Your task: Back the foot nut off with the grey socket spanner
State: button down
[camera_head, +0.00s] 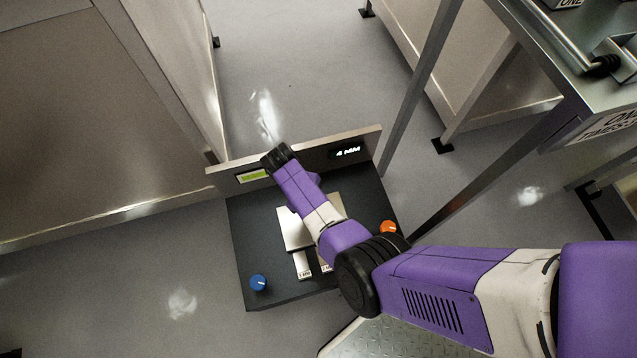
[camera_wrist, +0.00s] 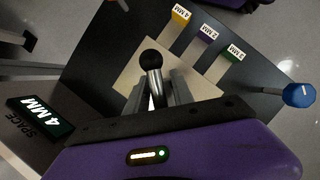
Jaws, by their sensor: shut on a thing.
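In the wrist view my gripper (camera_wrist: 158,88) is shut on a grey metal bar with a black rounded end (camera_wrist: 152,61). The bar stands up from a pale plate (camera_wrist: 125,85) on a dark panel. I cannot tell whether this bar is the grey socket spanner. I make out no foot nut in either view. In the head view my purple arm reaches over the dark panel (camera_head: 250,235) and hides the gripper and the bar. Part of the pale plate (camera_head: 290,230) shows beside the arm.
The panel has a blue knob (camera_head: 258,283), an orange knob (camera_head: 388,228) and an upright back plate reading "4 MM" (camera_head: 348,152). The wrist view shows yellow (camera_wrist: 180,17), purple (camera_wrist: 205,34) and green (camera_wrist: 232,54) labelled tabs. A metal bench (camera_head: 590,100) stands at right; grey floor lies around.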

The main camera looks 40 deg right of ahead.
jog(key=shift+r, duration=0.1)
dwell(0.3)
jog(key=shift+r+p, duration=3.45)
jog(key=shift+p, duration=0.3)
jog(key=shift+w, duration=0.1)
